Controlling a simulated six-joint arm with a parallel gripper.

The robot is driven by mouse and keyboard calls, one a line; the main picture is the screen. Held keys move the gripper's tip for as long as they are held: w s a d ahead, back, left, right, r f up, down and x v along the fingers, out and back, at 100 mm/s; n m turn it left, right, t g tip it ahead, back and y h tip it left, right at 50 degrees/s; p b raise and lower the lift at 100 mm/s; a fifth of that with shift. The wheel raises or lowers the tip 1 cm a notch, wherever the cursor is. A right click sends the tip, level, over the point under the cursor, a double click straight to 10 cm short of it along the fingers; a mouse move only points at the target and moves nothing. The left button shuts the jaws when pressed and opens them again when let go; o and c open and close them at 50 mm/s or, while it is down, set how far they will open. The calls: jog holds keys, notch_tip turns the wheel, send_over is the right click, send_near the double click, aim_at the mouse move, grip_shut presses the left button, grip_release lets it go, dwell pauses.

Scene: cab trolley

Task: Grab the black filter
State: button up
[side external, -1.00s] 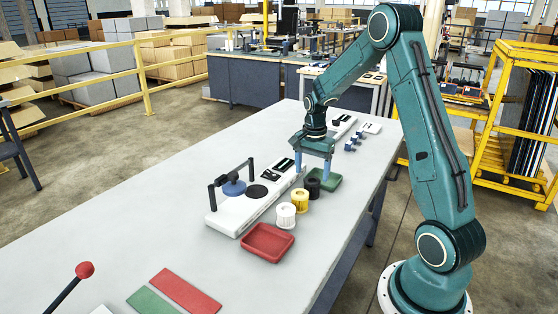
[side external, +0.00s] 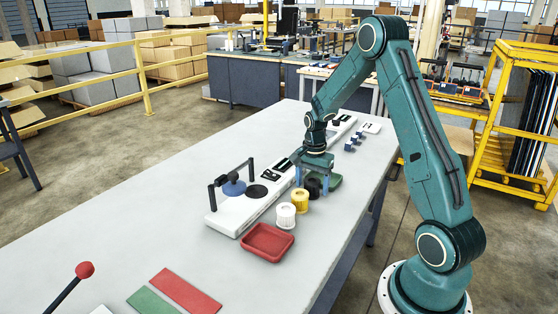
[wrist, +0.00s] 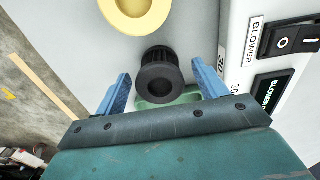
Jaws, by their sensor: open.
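The black filter (side external: 313,188) stands upright on the table, beside the yellow filter and by the green tray. In the wrist view my gripper (wrist: 161,82) is open, with a gap between each finger and the filter. The fingers partly hide the filter in the side view.
A yellow filter (side external: 299,201) and a white filter (side external: 285,216) stand close by in a row. A green tray (side external: 333,181) is just behind, a red tray (side external: 267,243) in front. The white blower unit (side external: 232,217) runs along the left side.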

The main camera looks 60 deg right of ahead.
aim_at(312, 180)
jog(key=c, duration=1.1)
jog(key=shift+r, duration=0.15)
notch_tip(312, 180, up, 20)
jog(key=shift+f, duration=0.1)
dwell(0.4)
